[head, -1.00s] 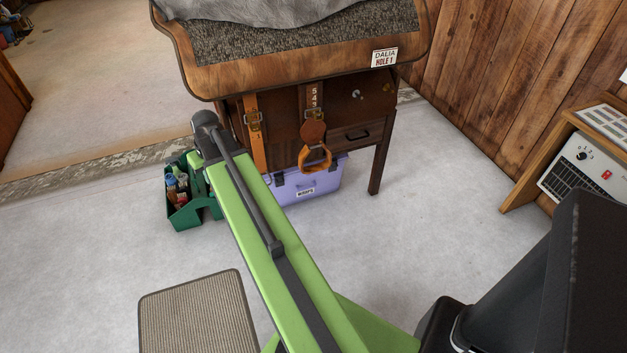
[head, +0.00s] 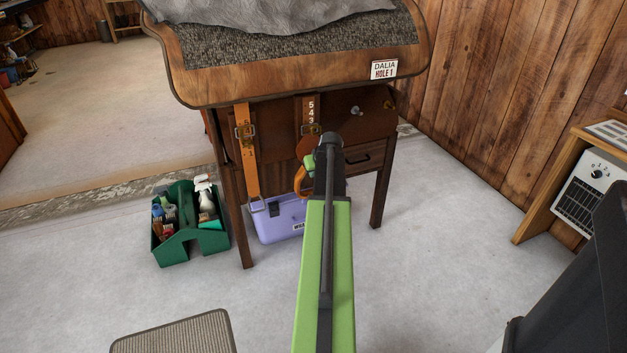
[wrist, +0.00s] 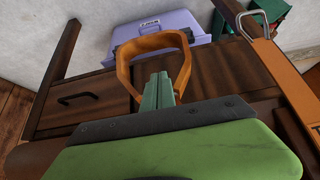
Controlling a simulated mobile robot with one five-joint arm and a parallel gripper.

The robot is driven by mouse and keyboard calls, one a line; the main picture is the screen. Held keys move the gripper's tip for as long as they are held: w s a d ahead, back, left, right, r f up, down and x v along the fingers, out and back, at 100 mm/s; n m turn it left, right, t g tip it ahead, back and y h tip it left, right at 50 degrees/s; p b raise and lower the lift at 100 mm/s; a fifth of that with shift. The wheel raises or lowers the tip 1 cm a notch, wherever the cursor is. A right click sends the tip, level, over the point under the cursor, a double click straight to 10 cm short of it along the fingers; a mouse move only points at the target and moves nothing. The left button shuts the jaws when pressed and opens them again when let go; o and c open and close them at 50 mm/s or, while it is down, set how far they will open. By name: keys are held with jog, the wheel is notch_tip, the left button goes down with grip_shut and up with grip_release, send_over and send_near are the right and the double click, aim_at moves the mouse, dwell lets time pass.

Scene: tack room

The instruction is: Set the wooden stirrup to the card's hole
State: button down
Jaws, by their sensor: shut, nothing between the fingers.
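The wooden stirrup (head: 299,181) is an orange-tan loop hanging from the right strap (head: 311,107), half hidden behind my arm. The strap shows 5, 4, 3 above its metal buckle (head: 311,129). The card (head: 384,69) on the wooden rack reads DALIA, HOLE 1. My gripper (head: 310,165) is shut and empty at the stirrup. In the wrist view, the gripper's green fingers (wrist: 158,85) overlap the opening of the stirrup (wrist: 124,72); whether they touch it I cannot tell.
A lilac box (head: 275,222) stands underneath. A green caddy (head: 188,246) with bottles and brushes stands on the floor at left. A drawer (head: 352,160) and knobs are right of the strap.

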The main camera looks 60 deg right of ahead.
jog(key=b, duration=0.5)
send_over(311, 193)
notch_tip(311, 193, down, 6)
jog(key=f+b, duration=0.3)
jog(key=shift+s+a+f, duration=0.1)
jog(key=shift+a+f, duration=0.15)
jog(key=shift+f, duration=0.15)
notch_tip(311, 193, down, 3)
jog(key=b, duration=0.4)
jog(key=shift+s+a+f, duration=0.1)
jog(key=shift+f, duration=0.05)
